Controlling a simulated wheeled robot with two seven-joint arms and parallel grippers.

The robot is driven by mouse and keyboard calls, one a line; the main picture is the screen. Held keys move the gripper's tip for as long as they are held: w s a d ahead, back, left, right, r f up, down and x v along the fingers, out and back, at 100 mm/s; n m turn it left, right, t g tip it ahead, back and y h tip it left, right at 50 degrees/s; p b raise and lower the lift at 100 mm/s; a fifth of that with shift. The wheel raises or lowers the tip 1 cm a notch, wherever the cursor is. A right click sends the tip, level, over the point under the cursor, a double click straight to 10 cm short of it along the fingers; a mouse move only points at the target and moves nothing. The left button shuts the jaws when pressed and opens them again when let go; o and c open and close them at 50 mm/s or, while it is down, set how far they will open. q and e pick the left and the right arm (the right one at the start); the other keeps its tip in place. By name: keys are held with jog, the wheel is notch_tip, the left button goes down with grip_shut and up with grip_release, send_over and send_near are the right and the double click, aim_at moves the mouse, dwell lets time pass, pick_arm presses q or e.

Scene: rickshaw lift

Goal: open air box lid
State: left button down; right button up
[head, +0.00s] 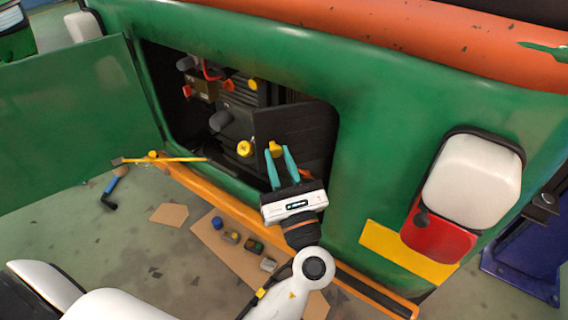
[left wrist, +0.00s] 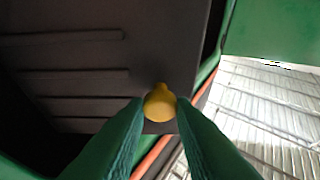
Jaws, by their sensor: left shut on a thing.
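The air box lid (head: 298,125) is a dark ribbed panel inside the opening of the green body. In the left wrist view the lid (left wrist: 90,60) fills the upper left. It carries a yellow knob (left wrist: 160,103), which shows in the head view (head: 274,147) at the fingertips. My left gripper (head: 282,162) has teal fingers and is shut on the yellow knob, one finger at each side of it. The lid stands at an angle to the machinery behind it. My right gripper is not in view.
A green panel (head: 78,120) stands open at left. A second yellow knob (head: 244,148) sits left of the lid. An orange sill (head: 195,185) runs below the opening. Small parts lie on cardboard (head: 215,240) on the floor. A white and red lamp (head: 468,185) is at right.

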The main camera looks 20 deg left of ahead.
aim_at(279, 117)
pick_arm(q)
jog(key=shift+r, duration=0.1)
dwell(0.3)
jog(key=c, duration=1.2)
grip_release()
jog(key=shift+c, duration=0.2)
jog(key=shift+r+p, duration=0.4)
jog(key=shift+p, duration=0.1)
notch_tip(279, 117, up, 9)
jog(key=p, duration=0.8)
